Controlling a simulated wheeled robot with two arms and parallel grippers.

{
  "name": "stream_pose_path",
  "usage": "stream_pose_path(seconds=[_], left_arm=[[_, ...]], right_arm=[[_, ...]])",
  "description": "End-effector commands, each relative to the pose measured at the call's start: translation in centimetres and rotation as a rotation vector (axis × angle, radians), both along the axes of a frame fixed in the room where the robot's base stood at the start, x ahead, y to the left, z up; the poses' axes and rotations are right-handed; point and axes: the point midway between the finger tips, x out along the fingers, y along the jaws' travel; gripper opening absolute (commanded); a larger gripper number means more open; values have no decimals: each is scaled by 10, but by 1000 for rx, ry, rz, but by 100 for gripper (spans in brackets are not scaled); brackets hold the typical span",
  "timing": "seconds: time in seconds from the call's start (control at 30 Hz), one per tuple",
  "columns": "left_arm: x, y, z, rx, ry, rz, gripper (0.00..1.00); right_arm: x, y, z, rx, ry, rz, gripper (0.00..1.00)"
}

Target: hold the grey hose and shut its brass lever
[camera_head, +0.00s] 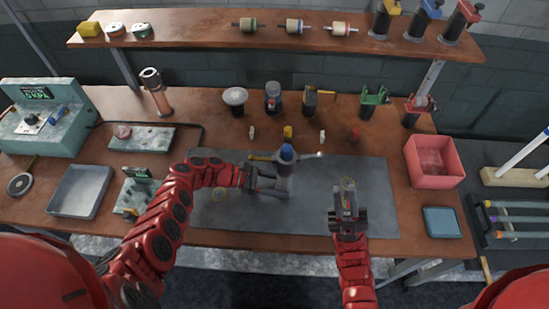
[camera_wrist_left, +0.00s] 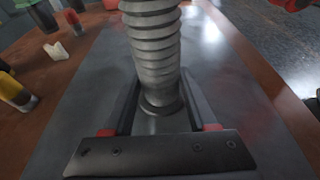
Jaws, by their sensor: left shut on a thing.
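The grey ribbed hose (camera_head: 284,184) stands on the dark mat, with a blue part (camera_head: 287,152) at its top. A yellow brass-coloured lever (camera_head: 260,157) sticks out to the left near the top. My left gripper (camera_head: 270,186) reaches in from the left and is shut on the hose. In the left wrist view the hose (camera_wrist_left: 154,50) rises between the two fingers; its top is out of that view. My right gripper (camera_head: 347,192) is to the right of the hose, above the mat and apart from it. Its finger gap is too small to make out.
The dark mat (camera_head: 370,215) is mostly bare around the hose. A red bin (camera_head: 434,178) and blue tray (camera_head: 441,222) are to the right. A grey tray (camera_head: 79,191) and small device (camera_head: 137,193) are to the left. Small fittings and holders stand behind the mat.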

Motion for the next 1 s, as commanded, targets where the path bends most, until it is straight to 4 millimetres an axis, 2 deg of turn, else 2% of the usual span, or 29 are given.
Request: stream_pose_path(seconds=[0.03,0.07,0.2,0.3,0.37,0.43,0.53,0.7,0.83,1.0], left_arm=[[0,0,0,-1,0,0,27],[0,0,0,-1,0,0,27],[0,0,1,-1,-1,0,27],[0,0,0,-1,-1,0,27],[0,0,0,-1,0,0,27],[0,0,0,-1,0,0,27],[0,0,0,-1,0,0,27],[0,0,0,0,0,0,27],[0,0,0,0,0,0,27],[0,0,0,0,0,0,27]], right_arm=[[4,23,4,-102,-73,-13,6],[6,37,5,-173,-125,-25,0],[15,100,-10,-509,-440,-114,0],[30,128,-32,-722,-695,-193,0],[45,137,-45,-837,-855,-243,0],[67,139,-59,-959,-1044,-302,0],[103,131,-71,-1107,-1285,-378,0],[157,103,-71,-1279,-1589,-475,0],[179,86,-66,-1347,-1706,-511,0],[187,79,-64,-1374,-1749,-520,0]])
